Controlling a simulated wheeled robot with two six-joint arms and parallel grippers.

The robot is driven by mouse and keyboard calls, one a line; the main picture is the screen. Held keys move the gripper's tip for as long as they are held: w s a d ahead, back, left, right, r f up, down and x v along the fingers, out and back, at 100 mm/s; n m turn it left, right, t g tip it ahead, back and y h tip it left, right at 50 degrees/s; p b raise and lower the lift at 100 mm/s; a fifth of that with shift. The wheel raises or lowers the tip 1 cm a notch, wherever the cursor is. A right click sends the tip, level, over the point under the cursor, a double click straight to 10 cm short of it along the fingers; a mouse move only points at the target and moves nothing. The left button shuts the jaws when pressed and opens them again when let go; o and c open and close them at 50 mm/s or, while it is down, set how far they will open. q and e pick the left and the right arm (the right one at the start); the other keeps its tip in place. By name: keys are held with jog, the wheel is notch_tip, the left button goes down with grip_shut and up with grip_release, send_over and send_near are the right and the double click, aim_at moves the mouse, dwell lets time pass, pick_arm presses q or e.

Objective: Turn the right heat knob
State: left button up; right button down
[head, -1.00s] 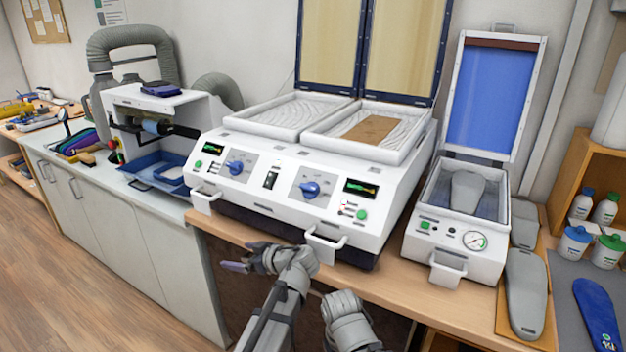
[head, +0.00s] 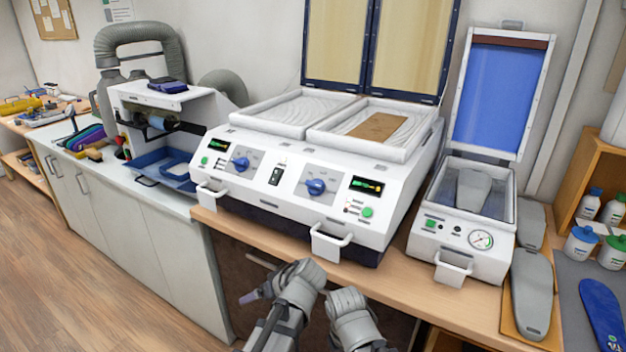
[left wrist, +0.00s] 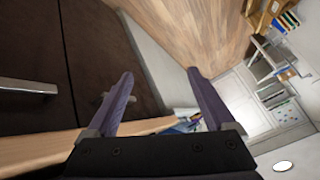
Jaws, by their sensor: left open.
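The right heat knob (head: 315,186) is a blue knob on the sloped white front panel of the two-bay heater (head: 262,205), left of the right display. A matching left knob (head: 240,164) sits further left on the panel. My left gripper (left wrist: 164,98) is open and empty in the left wrist view, its two purple fingers wide apart. In the head view a purple fingertip shows below the table edge, well below the right knob and not touching it. My right forearm and wrist show beside the left arm, but its fingers do not show.
The heater's lids stand open, with a brown sheet (head: 378,126) in the right bay. White handles (head: 330,242) stick out from its front. The wooden table edge lies between my arms and the heater. A vacuum press (head: 459,240) stands to the right.

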pick_arm(q)
jog(key=s+d+f+m+g+h+p, duration=0.2)
jog(key=s+d+m+g+h, duration=0.15)
jog(key=s+d+m, duration=0.4)
notch_tip(320, 180, up, 38)
jog(key=m+t+h+p, duration=0.4)
jog(key=h+p, duration=0.2)
jog(key=p, duration=3.2)
send_over(314, 181)
jog(key=s+a, duration=0.2)
jog(key=s, duration=0.1)
jog(key=shift+g, duration=0.25)
jog(key=b+x, duration=0.4)
jog(key=x, duration=0.1)
jog(key=b+x, duration=0.2)
jog(key=shift+d+f+b, duration=0.15)
jog(key=shift+d+b, duration=0.2)
jog(key=shift+b, duration=0.05)
